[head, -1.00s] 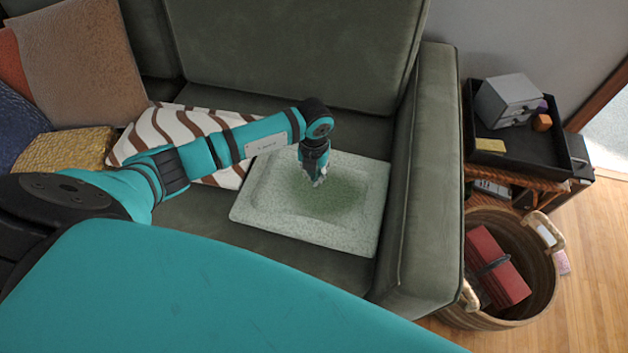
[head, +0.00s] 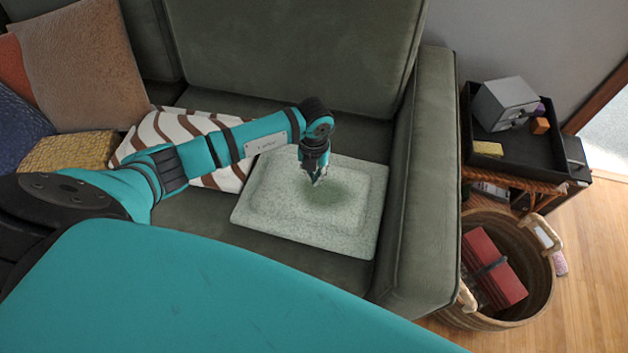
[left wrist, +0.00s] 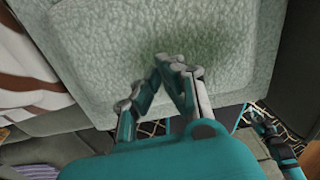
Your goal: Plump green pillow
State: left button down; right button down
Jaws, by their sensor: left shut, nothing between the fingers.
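The green pillow (head: 272,207) lies flat on the sofa seat beside the right armrest. It is pale speckled green with a raised middle and a darker green patch near its centre. It fills the upper part of the left wrist view (left wrist: 110,50). My left gripper (head: 318,183) points down over the dark patch, shut and empty. In the left wrist view its fingertips (left wrist: 178,68) meet in front of the pillow; I cannot tell whether they touch it.
A brown-and-white striped pillow (head: 172,128) lies left of the green pillow, partly behind my arm. The sofa armrest (head: 425,180) stands close on the right. Beyond it are a side table with a black tray (head: 530,150) and a wicker basket (head: 540,290) holding red items.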

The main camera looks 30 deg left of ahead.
pick_arm(q)
jog(key=shift+a+f+b, duration=0.1)
jog(key=shift+f+b, duration=0.8)
jog(key=shift+f, duration=0.2)
jog(key=shift+s+f, duration=0.1)
jog(key=shift+s, duration=0.05)
dwell(0.4)
jog(key=shift+r+p, duration=0.9)
jog(key=shift+r, duration=0.2)
